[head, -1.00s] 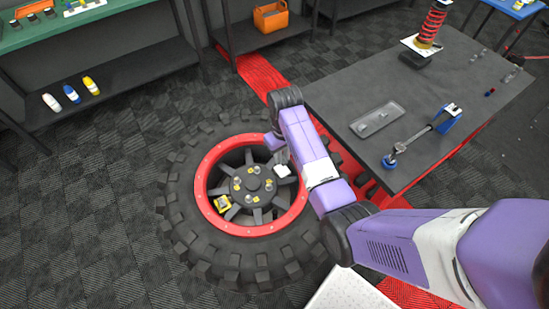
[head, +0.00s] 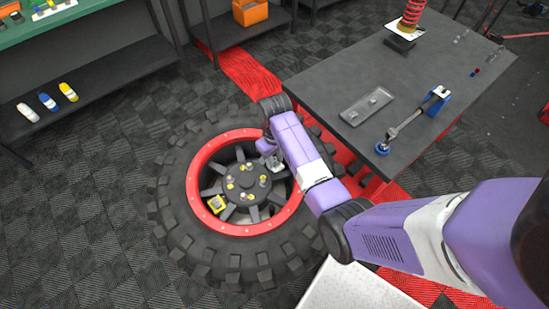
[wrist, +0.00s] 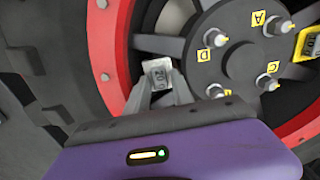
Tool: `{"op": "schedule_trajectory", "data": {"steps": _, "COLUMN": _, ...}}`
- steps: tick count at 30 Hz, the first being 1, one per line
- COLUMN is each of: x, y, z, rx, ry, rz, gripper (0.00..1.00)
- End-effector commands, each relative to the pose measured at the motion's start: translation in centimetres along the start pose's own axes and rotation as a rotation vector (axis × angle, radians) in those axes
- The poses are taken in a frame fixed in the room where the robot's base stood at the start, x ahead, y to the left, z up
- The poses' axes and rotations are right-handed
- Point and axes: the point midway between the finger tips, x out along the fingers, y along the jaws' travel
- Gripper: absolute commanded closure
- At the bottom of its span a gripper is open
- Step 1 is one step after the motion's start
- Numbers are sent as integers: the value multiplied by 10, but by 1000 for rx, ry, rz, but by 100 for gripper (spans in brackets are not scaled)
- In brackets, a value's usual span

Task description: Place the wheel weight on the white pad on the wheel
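The wheel (head: 205,158) is a big black tyre with a red rim, lying flat on the floor. My gripper (wrist: 160,82) is over the rim's inner side, at the upper right of the hub in the head view. Its two grey fingertips are shut on the wheel weight (wrist: 159,73), a small grey block marked 20. A whitish patch, apparently the white pad (head: 275,163), shows under the fingers in the head view. In the wrist view the weight covers most of that spot; I cannot tell whether it touches the pad.
A yellow pad with another weight (wrist: 308,43) sits across the wheel. The hub (head: 247,184) has several studs and yellow letter labels. A dark table (head: 345,82) with a tray (head: 367,105) and a torque wrench (head: 410,122) stands close right of the wheel.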

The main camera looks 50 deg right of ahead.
Motion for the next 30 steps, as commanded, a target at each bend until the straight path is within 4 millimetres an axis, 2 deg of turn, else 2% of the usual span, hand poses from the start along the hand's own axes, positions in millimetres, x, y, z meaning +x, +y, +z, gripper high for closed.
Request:
{"op": "schedule_trajectory", "data": {"steps": 7, "x": -1, "y": 0, "z": 0, "rx": 0, "ry": 0, "rz": 0, "gripper": 72}}
{"op": "schedule_trajectory", "data": {"steps": 11, "x": -10, "y": 0, "z": -1, "rx": 0, "ry": 1, "rz": 0, "gripper": 72}}
{"op": "schedule_trajectory", "data": {"steps": 24, "x": -93, "y": 0, "z": -2, "rx": 1, "ry": 5, "rz": 2, "gripper": 72}}
{"op": "schedule_trajectory", "data": {"steps": 27, "x": -110, "y": 0, "z": -1, "rx": 1, "ry": 2, "rz": 1, "gripper": 72}}
{"op": "schedule_trajectory", "data": {"steps": 30, "x": -118, "y": 0, "z": -1, "rx": 0, "ry": 0, "rz": 1, "gripper": 72}}
